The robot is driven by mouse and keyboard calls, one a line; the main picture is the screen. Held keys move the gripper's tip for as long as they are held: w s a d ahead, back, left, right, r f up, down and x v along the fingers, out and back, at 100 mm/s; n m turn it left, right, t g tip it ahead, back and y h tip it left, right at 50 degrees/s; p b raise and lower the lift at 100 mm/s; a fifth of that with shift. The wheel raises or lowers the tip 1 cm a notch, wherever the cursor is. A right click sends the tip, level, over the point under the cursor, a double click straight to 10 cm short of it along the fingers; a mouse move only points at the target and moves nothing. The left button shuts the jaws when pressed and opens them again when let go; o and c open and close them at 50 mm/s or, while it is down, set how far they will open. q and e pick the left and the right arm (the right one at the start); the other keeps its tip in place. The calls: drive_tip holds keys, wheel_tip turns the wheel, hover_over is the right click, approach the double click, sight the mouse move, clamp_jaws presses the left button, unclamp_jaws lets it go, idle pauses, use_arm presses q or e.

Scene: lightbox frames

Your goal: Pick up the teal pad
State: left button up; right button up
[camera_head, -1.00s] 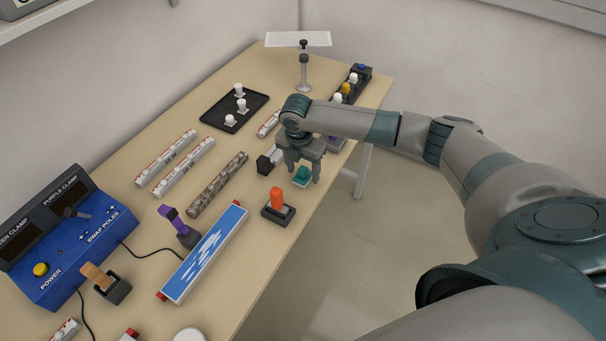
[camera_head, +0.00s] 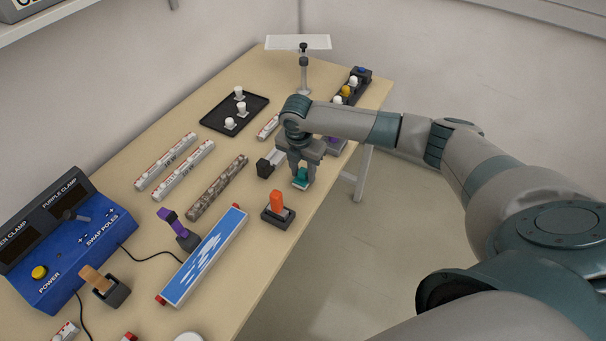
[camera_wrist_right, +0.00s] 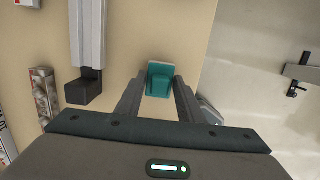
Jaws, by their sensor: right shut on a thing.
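The teal pad (camera_head: 301,179) is a small block with a pale base near the right edge of the table. My right gripper (camera_head: 302,178) points down over it, with its fingers closed on the pad's sides. In the right wrist view the teal pad (camera_wrist_right: 159,80) sits between the two fingertips (camera_wrist_right: 158,88). I cannot tell whether the pad still touches the table. My left gripper is not in view.
An orange-handled switch (camera_head: 277,207) stands just in front of the pad. A clamp with a dark end (camera_head: 265,166) lies close on its left. The table edge (camera_head: 318,190) is near on the right. A black tray (camera_head: 213,118) with white pieces lies further back.

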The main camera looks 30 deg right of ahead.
sight(303, 169)
drive_tip(key=shift+r, duration=0.35)
wheel_tip(303, 169, up, 2)
drive_tip(key=shift+w+r+b, duration=0.1)
drive_tip(key=shift+r+b, duration=0.1)
drive_tip(key=shift+b, duration=0.7)
drive_tip(key=s+d+r+b, duration=0.3)
drive_tip(key=s+d+r, duration=0.3)
drive_tip(key=s, duration=0.4)
drive_tip(key=shift+s+r, duration=0.15)
drive_tip(key=shift+r, duration=0.55)
drive_tip(key=shift+o, duration=0.7)
drive_tip(key=shift+a, duration=0.2)
